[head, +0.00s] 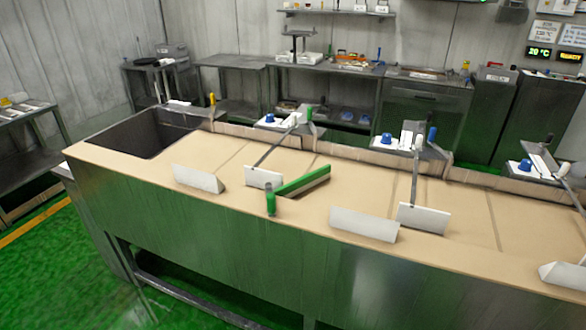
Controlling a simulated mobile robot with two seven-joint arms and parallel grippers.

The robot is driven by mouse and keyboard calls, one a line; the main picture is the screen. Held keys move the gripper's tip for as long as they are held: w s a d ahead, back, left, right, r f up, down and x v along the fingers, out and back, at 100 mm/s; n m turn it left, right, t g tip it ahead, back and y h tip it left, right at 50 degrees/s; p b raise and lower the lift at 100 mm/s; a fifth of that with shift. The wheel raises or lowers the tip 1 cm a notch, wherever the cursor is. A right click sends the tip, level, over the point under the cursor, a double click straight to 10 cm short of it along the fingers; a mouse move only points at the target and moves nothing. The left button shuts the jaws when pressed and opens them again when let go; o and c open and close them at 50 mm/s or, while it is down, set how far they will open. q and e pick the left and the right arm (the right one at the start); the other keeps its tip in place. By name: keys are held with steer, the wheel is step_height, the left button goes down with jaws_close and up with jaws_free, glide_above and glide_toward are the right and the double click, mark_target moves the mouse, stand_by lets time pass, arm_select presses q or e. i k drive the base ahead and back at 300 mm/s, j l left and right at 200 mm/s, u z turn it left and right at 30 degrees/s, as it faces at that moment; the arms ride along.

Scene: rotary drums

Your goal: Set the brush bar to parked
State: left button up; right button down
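A long bench with a tan top (130,165) crosses the head view. A green bar with a pale lower edge (303,182), which looks like the brush bar, lies at an angle across the middle of the bench top. Its near end is close to a short upright green handle (270,200) at the front edge; whether they are joined is unclear. A white plate (263,177) on a thin grey rod stands just left of the bar. Neither of my grippers is in view.
A dark sink basin (150,132) is at the bench's left end. White blocks (198,178) (364,224) and another white rod-mounted plate (423,218) stand on the top. Blue knobs (387,139) sit along the back. Green floor (60,270) is clear at left.

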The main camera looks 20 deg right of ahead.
mark_target(291, 189)
steer(key=i+j+z, duration=0.1)
steer(key=j, duration=0.35)
steer(key=i+j+z, duration=0.1)
steer(key=j, duration=0.35)
steer(key=i+j+z, duration=0.1)
steer(key=j, duration=0.4)
